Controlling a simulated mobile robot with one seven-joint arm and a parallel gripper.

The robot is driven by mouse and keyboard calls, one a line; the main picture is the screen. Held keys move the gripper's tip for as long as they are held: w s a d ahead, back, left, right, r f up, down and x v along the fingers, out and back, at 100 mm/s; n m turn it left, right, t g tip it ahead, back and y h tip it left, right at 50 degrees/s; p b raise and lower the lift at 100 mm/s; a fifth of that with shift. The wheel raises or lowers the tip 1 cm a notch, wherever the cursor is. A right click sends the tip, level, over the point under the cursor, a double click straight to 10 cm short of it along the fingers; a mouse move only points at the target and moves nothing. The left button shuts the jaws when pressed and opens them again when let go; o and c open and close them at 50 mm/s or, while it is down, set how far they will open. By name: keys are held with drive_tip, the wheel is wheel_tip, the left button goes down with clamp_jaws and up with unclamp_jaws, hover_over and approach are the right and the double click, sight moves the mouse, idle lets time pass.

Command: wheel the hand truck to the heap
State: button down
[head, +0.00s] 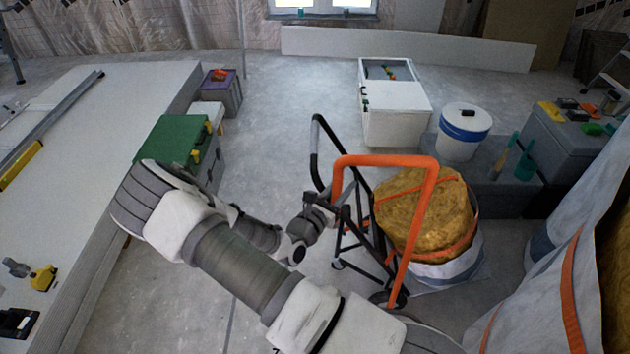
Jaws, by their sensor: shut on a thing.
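The hand truck (427,200) has an orange tubular handle, a black frame and small dark wheels near the floor. It stands in the middle right of the head view. My gripper (335,200) is at the truck's frame, between the black bar and the orange handle, and is shut on the truck. My arm hides part of the contact and the lower frame. A golden-brown heap (425,205) strapped with orange bands sits in a white and blue sack, just behind and right of the truck. The truck overlaps it in the picture; I cannot tell if they touch.
A white cabinet (395,110) and a white bucket with a blue band (463,140) stand behind the heap. Grey blocks with tools are at right. A long white panel stack (70,150) and a green toolbox (170,140) are at left. Grey floor (275,120) is clear in the middle.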

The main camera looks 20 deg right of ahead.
drive_tip(key=p, duration=0.7)
hover_over(421, 211)
drive_tip(key=w+d, duration=0.2)
drive_tip(key=d, duration=0.4)
drive_tip(key=shift+s+a, duration=0.2)
drive_tip(key=shift+a, duration=0.05)
drive_tip(key=c, duration=0.6)
unclamp_jaws()
drive_tip(key=shift+d, duration=0.2)
drive_tip(key=shift+c, duration=0.2)
drive_tip(key=shift+o, duration=0.2)
drive_tip(key=shift+a, duration=0.1)
drive_tip(key=shift+w+a, duration=0.1)
drive_tip(key=shift+a, duration=0.05)
